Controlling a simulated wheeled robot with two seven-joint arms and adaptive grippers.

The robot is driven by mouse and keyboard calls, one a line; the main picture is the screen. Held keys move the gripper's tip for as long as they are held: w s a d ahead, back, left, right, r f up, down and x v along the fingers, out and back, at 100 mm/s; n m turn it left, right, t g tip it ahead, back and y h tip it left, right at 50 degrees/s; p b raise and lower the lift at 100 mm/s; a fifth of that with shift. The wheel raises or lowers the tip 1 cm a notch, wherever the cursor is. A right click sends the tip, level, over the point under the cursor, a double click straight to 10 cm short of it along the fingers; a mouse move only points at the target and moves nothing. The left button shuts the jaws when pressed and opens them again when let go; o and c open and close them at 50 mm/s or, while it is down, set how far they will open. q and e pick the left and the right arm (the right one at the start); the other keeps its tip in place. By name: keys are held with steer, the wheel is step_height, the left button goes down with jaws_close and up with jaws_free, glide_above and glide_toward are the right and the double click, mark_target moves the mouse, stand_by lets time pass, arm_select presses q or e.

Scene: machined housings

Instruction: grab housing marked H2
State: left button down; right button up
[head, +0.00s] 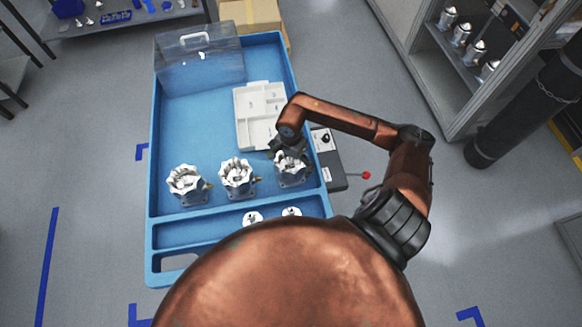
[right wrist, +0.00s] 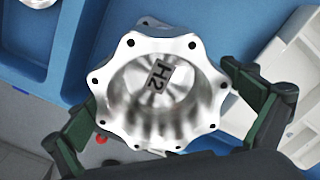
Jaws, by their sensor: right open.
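The housing marked H2 (right wrist: 150,105) is a shiny silver cup with a scalloped, holed rim, and its label reads H2 in the right wrist view. In the head view it is the rightmost housing (head: 291,168) of the row on the blue tray cart (head: 190,120). My right gripper (right wrist: 165,118) is open, with one dark green finger on each side of the housing; I cannot tell whether they touch it. In the head view my right gripper (head: 285,148) is above the housing and partly hides it. My left gripper is not in view.
Two similar housings stand left of it, one in the middle (head: 238,178) and one at the left (head: 187,184). A white divided tray (head: 245,118) lies behind. A clear lidded box (head: 200,60) stands at the back. A grey control box (head: 330,175) is right of the cart.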

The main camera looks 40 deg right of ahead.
steer(key=shift+f, duration=0.45)
steer(key=c, duration=2.1)
